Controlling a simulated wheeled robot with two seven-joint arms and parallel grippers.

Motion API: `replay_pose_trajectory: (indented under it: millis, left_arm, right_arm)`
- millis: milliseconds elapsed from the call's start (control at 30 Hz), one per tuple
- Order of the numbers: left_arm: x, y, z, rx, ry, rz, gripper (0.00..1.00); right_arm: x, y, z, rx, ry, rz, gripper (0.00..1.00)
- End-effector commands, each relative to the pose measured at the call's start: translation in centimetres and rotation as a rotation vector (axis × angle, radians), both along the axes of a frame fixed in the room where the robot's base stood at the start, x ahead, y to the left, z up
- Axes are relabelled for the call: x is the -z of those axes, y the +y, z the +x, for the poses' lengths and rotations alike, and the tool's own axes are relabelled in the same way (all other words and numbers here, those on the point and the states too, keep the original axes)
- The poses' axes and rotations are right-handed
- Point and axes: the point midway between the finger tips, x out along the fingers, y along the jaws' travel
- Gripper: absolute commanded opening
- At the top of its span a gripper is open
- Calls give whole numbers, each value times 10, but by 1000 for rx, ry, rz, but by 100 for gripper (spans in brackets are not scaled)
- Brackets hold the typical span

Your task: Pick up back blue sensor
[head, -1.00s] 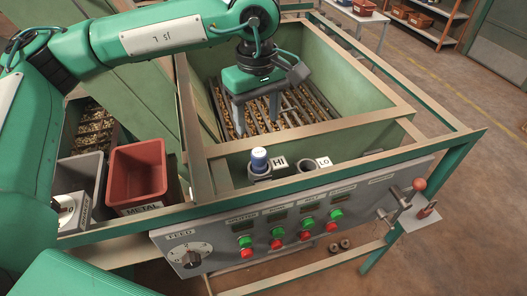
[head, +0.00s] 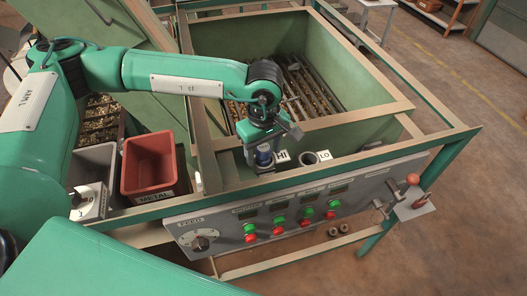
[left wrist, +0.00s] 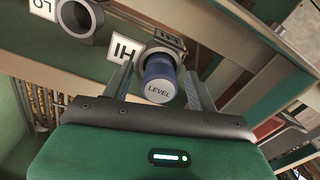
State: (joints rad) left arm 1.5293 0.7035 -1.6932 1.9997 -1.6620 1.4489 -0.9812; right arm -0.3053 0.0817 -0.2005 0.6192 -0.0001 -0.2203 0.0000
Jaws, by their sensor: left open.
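The blue sensor (head: 264,157), capped with the word LEVEL in the left wrist view (left wrist: 158,82), sits in the grey holder beside the HI label (head: 282,156). My left gripper (head: 262,160) is above the front rail at this holder, pointing down. In the left wrist view its two fingers (left wrist: 159,72) are open, one on each side of the sensor, with the sensor between them. A small gap seems to show on each side. In the head view the gripper hides part of the sensor and its holder. My right gripper is not in view.
An empty-looking holder (head: 309,159) stands beside the LO label (head: 325,155). A red METAL bin (head: 149,166) and a grey bin (head: 92,166) are at the left. The control panel (head: 290,215) runs below the rail. The hopper (head: 345,65) with its grate lies behind.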

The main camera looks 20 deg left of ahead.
Motion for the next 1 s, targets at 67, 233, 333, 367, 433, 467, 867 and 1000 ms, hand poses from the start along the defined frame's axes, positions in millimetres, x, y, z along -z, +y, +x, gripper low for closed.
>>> replay_pose_trajectory:
  millis: [67,233,333,367,433,467,867,1000]
  left_arm:
    - [2,0,0,0,-1,-1,59]
    - [2,0,0,0,-1,-1,59]
    - [2,0,0,0,-1,-1,39]
    - [2,0,0,0,-1,-1,33]
    - [2,0,0,0,-1,-1,20]
    - [2,0,0,0,-1,-1,14]
    - [-2,0,1,-1,-1,0,8]
    - [-15,0,1,-1,-5,-2,8]
  right_arm:
    - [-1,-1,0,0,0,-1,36]
    - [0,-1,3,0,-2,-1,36]
    - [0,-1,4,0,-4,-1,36]
    - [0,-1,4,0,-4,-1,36]
    - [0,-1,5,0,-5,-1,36]
    - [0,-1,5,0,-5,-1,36]
    - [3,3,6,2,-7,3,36]
    - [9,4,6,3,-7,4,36]
